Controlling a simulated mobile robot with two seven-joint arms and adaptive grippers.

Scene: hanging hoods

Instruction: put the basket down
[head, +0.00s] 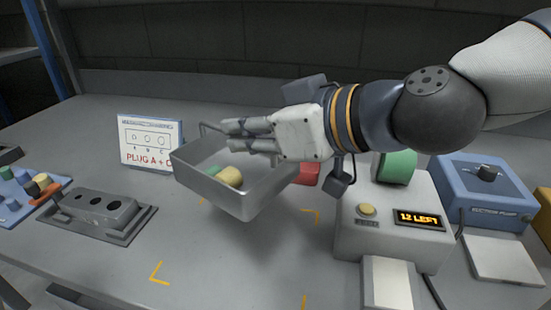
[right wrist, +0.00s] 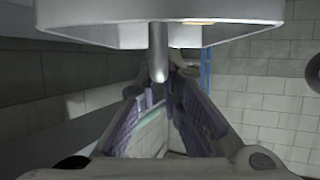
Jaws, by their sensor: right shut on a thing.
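The basket (head: 247,205) is a shallow grey metal box with a handle, holding a yellow piece (head: 230,177) and a green piece (head: 212,172). My right gripper (head: 240,134) is shut on its handle at the top. The basket hangs tilted and looks to be above the grey table (head: 215,265). In the right wrist view the pale basket (right wrist: 110,30) fills the top edge, with the handle's post reaching between the fingers (right wrist: 158,95). The fingers hide part of the handle. My left gripper is out of view.
Yellow corner marks (head: 157,273) frame bare table below the basket. Left are a block with holes (head: 98,207), a "PLUG A" sign (head: 150,145) and a blue tray (head: 15,208). Right stand a box reading "12 LEFT" (head: 395,240) and a blue suction pump (head: 485,185). A red thing (head: 308,173) is behind.

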